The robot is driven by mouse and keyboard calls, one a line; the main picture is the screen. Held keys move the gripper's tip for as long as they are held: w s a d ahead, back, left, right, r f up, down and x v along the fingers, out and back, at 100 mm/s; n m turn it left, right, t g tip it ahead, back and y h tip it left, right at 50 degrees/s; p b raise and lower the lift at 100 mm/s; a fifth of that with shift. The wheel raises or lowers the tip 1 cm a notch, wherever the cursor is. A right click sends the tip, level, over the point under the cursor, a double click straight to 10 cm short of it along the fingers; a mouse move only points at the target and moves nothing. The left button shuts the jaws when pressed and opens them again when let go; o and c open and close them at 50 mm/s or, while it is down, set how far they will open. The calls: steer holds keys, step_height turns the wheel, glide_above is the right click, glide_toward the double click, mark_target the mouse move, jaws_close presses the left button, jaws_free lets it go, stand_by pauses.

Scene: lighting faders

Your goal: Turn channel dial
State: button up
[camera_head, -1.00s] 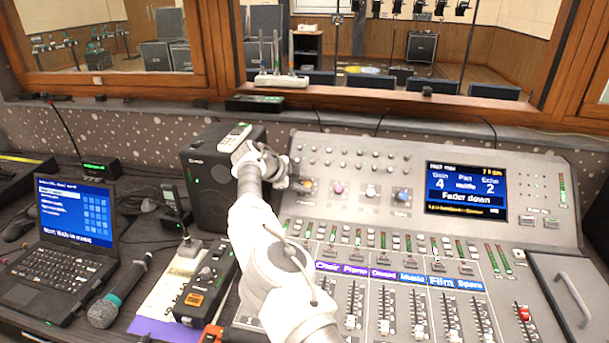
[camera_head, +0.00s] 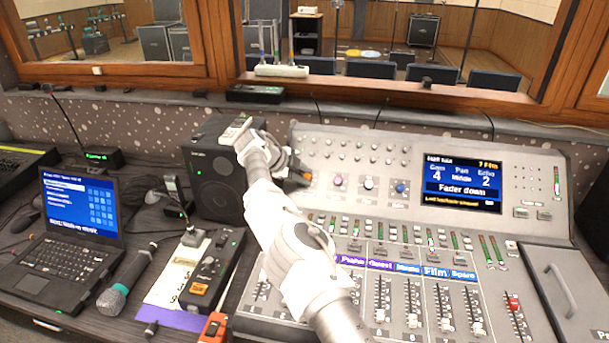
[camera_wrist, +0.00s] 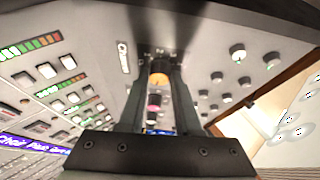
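The channel dial (camera_head: 306,178) is an orange knob at the left end of the console's dial row. My gripper (camera_head: 297,174) is at this dial, reaching in from the left. In the wrist view the orange dial (camera_wrist: 158,79) shows between the two dark fingertips of my gripper (camera_wrist: 159,70), beside a label that seems to read "Channel". The fingers stand apart, one on each side of the dial. I cannot tell whether they touch it. The console screen (camera_head: 462,182) reads "7 Film", Gain 4, Pan Middle, Echo 2 and "Fader down".
Pink (camera_head: 338,181), white (camera_head: 369,184) and blue (camera_head: 401,188) dials stand to the right of the orange one. Small knobs lie above, and buttons and faders (camera_head: 412,321) below. A black speaker (camera_head: 213,178) stands close behind my arm on the left.

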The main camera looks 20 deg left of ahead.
steer(key=o, duration=0.4)
steer(key=shift+o, duration=0.2)
steer(key=v, duration=1.7)
steer(key=shift+r, duration=0.15)
steer(key=shift+a, duration=0.15)
